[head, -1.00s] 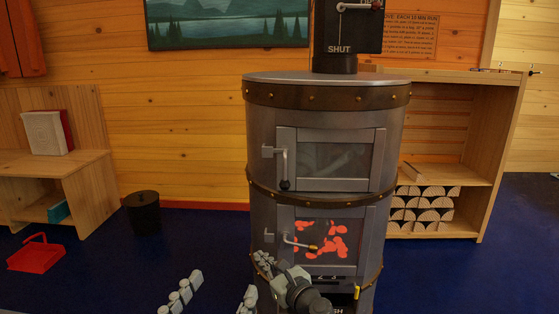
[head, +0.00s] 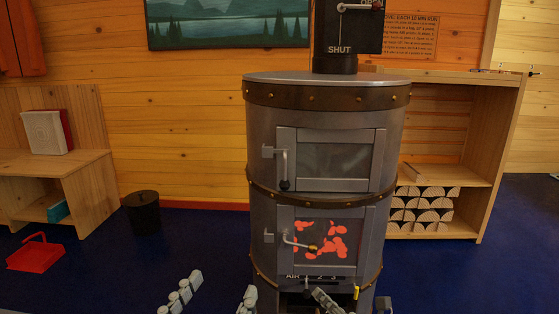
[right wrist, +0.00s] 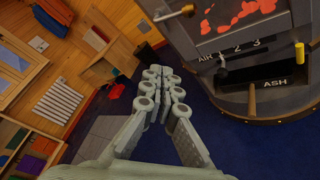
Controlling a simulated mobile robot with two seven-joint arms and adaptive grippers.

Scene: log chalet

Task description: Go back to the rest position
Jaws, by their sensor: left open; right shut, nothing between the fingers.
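My left gripper (head: 214,296) is at the bottom edge of the head view, its two fingers wide apart with nothing between them. My right gripper (head: 324,299) is low in front of the stove, mostly cut off by the bottom edge. In the right wrist view its fingers (right wrist: 166,82) are together and empty, with the dark blue floor behind them. They are apart from the stove (head: 325,190). The stove is a grey cylinder with an upper door (head: 335,160) and a lower door (head: 330,240), both shut. Red embers glow behind the lower glass.
Right of the stove stands a wooden shelf (head: 440,178) with split logs (head: 425,210). To the left are a black bin (head: 143,212), a red dustpan (head: 36,252) and a wooden bench (head: 75,165). The blue floor (head: 110,280) between them is free.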

